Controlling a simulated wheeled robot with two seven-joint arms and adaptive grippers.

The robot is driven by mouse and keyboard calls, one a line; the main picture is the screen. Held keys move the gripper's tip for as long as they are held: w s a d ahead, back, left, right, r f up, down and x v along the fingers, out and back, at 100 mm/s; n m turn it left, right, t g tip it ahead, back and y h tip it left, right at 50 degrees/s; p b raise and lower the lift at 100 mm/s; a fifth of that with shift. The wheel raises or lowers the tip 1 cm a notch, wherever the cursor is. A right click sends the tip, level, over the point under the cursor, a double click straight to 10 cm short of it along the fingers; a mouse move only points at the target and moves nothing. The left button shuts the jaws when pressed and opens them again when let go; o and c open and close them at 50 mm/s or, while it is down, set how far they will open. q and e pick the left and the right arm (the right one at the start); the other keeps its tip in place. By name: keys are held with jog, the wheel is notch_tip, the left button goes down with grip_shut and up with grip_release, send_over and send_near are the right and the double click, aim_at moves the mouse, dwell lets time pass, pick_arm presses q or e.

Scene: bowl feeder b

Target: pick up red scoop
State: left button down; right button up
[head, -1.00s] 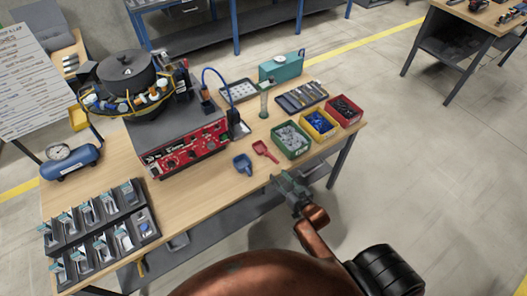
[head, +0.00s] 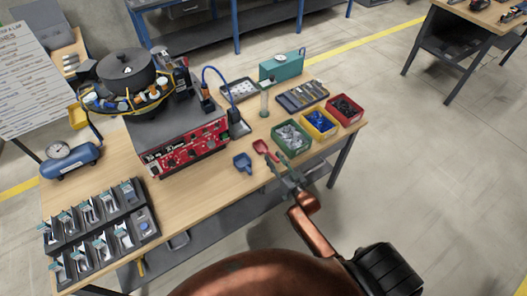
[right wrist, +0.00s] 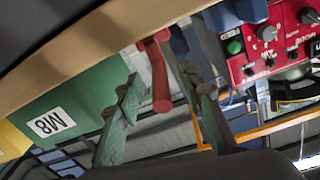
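The red scoop (head: 261,147) lies on the wooden table (head: 195,200), left of the green bin, its handle towards the front edge. My right gripper (head: 280,167) is at the table's front edge, close to the handle. In the right wrist view, the red scoop's handle (right wrist: 160,78) shows between the two green fingers of my right gripper (right wrist: 156,88). The fingers stand apart, with a gap beside the handle, so it is open. My left gripper is not in view.
A blue scoop (head: 243,162) lies left of the red one. Green (head: 293,150), yellow (head: 319,133) and red (head: 345,117) bins stand to the right. The red control panel (head: 187,150) of the feeder is at left. Bare table lies in front of it.

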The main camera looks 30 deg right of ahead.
aim_at(267, 153)
jog(key=shift+w+f, duration=0.1)
jog(key=shift+w, duration=1.15)
jog(key=shift+c, duration=0.5)
grip_shut()
